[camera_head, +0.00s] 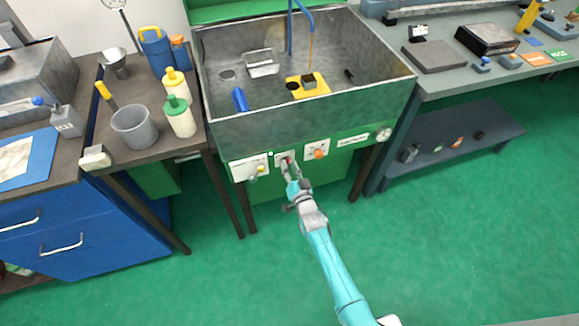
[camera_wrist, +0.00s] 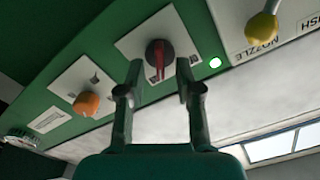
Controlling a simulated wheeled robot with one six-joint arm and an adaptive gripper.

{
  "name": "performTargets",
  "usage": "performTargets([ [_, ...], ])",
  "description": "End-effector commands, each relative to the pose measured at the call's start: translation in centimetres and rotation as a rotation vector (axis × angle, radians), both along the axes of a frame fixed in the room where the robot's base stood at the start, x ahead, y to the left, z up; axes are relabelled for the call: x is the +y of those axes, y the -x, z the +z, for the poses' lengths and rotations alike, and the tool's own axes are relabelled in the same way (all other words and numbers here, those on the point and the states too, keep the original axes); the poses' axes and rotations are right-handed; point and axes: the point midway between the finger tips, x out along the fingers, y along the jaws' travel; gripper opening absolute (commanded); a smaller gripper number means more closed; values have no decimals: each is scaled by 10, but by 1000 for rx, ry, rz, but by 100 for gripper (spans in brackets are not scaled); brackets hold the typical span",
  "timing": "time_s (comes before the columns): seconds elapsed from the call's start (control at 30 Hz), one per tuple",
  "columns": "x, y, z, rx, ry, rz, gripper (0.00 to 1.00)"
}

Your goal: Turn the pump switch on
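The pump switch (camera_wrist: 158,52) is a dark round knob with a red bar on a white plate on the sink's green front. Its bar runs roughly up and down in the wrist view. In the head view my gripper partly covers the switch plate (camera_head: 281,156). My gripper (camera_wrist: 160,67) has its two fingers apart, one to each side of the knob, with gaps visible. Whether the fingertips reach past the knob's face is hard to tell. In the head view my gripper (camera_head: 291,172) is at the sink front. A small lamp (camera_wrist: 215,63) beside the plate glows whitish green.
An orange knob (camera_wrist: 87,103) on its own plate and a yellow knob (camera_wrist: 262,27) on the nozzle label flank the switch. A gauge (camera_head: 383,134) is at the right end. The sink (camera_head: 330,110) is above; the green floor in front is clear.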

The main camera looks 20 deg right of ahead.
Motion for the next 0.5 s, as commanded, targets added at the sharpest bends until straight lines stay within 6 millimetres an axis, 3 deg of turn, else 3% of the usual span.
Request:
performTargets([
  [0.5,0,84,-1,2,0,0,34],
])
